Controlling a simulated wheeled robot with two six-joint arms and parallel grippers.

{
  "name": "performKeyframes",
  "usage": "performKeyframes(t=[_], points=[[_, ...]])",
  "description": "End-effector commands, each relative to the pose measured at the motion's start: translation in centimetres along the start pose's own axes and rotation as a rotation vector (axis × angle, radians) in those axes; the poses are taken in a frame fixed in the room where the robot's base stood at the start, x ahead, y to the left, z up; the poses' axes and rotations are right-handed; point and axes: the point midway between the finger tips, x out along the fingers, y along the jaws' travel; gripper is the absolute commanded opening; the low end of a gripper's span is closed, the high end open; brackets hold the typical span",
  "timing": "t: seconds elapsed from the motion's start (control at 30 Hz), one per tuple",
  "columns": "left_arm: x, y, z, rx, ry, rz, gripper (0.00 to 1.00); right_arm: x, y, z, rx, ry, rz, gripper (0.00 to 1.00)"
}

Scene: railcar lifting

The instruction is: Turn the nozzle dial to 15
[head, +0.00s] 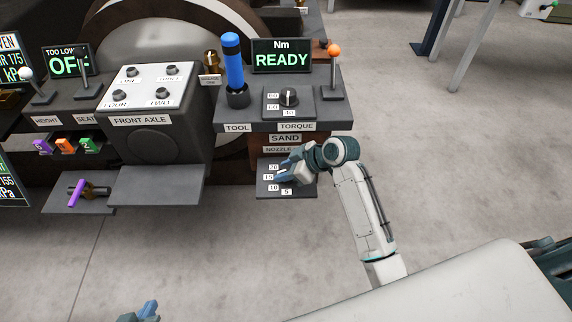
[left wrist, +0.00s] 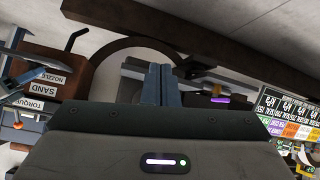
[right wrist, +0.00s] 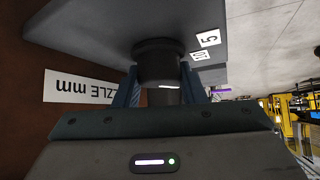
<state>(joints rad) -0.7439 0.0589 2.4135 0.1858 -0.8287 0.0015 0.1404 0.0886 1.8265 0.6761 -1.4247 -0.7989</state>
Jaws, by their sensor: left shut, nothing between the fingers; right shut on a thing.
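The nozzle dial (right wrist: 158,60) is a dark round knob on the grey nozzle panel (head: 270,191), under the NOZZLE label (head: 278,149). In the head view the panel bears the numbers 20, 15, 10 and 5, and my right gripper (head: 287,170) covers the dial. In the right wrist view my right gripper (right wrist: 159,90) is shut on the dial, one finger on each side. The labels 5 and 10 show beside it; which number the dial points to I cannot tell. My left gripper (left wrist: 157,85) is shut and empty, low at the bottom of the head view (head: 140,312).
Above the nozzle panel is the torque shelf (head: 228,127) with a torque dial (head: 289,97), a blue-handled tool (head: 233,62) and an orange-topped lever (head: 334,52). A purple-handled valve (head: 77,192) sits to the left. The floor in front is clear.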

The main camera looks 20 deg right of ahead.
Motion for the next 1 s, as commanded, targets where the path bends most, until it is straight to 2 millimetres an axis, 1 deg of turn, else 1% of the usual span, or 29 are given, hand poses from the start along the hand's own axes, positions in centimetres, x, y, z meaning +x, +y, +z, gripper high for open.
performKeyframes(t=[0.03, 0.17, 0.37, 0.8, 0.87, 0.9, 1.0], points=[[-0.4, -0.1, -0.8, 0.014, -0.016, -0.006, 0.00, -0.3, -0.1, -0.2, 0.013, -0.001, 0.009, 0.14], [-1.0, -0.4, -1.0, 0.044, -0.091, -0.027, 0.00, -0.3, -0.1, -0.2, 0.049, -0.001, 0.046, 0.14], [-2.4, -1.2, -1.3, 0.085, -0.218, -0.068, 0.00, -0.3, -0.2, -0.3, 0.107, -0.001, 0.104, 0.14], [-7.3, -3.6, -2.3, 0.143, -0.515, -0.200, 0.00, -0.3, -0.1, -0.3, 0.244, -0.001, 0.241, 0.14], [-6.4, -4.0, -1.5, 0.140, -0.540, -0.205, 0.00, -0.2, -0.1, -0.2, 0.261, -0.001, 0.257, 0.14], [-5.5, -4.3, -0.9, 0.137, -0.546, -0.204, 0.00, -0.2, -0.1, -0.2, 0.271, -0.001, 0.267, 0.14], [-3.6, -4.8, 0.4, 0.132, -0.560, -0.204, 0.00, -0.3, -0.1, -0.2, 0.296, -0.001, 0.292, 0.14]])
